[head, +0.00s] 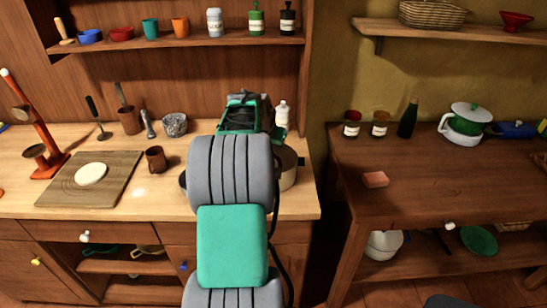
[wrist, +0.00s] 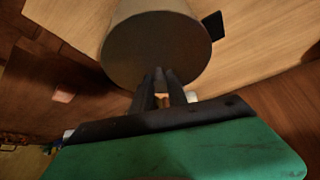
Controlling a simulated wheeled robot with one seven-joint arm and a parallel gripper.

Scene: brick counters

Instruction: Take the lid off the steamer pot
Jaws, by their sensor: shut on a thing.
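A grey steamer pot (head: 289,168) stands near the right end of the light counter, mostly hidden behind my arm. In the wrist view, a large round grey-brown body (wrist: 150,50), apparently the pot, has a dark handle (wrist: 213,26) at its side. My gripper (wrist: 166,75) overlaps the lower edge of its round face. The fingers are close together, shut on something. A small orange-brown patch shows between them, but I cannot tell whether it is the lid's knob. The fingertips and lid are hidden in the head view.
A white bottle (head: 282,113) stands just behind the pot, and a brown mug (head: 156,159) is to its left. A board (head: 60,187) lies farther left. The darker right table (head: 440,190) has free room around a pink block (head: 375,179). A shelf (head: 190,42) hangs above.

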